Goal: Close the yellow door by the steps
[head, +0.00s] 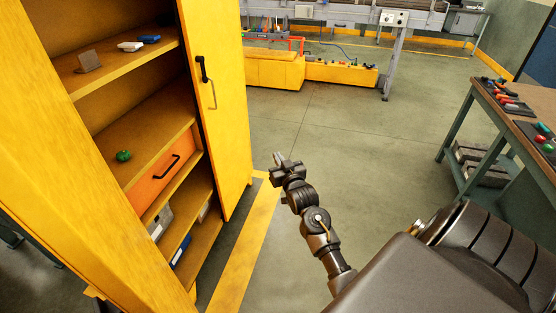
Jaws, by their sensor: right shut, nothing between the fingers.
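A yellow cabinet (97,190) stands at the left with its shelves exposed. Its yellow door (226,100) hangs open on the right side of the cabinet, with a black handle (204,70) on it. My right gripper (279,160) is shut and empty, a little to the right of the door's lower part and apart from it in the picture. Yellow steps (275,70) stand on the floor beyond the door. My left gripper is not in view.
A small green object (124,155) sits on a shelf above an orange drawer (163,169). A workbench (515,110) with tools stands at the right. A metal-framed bench (395,50) is at the back. The floor (370,135) in the middle is clear.

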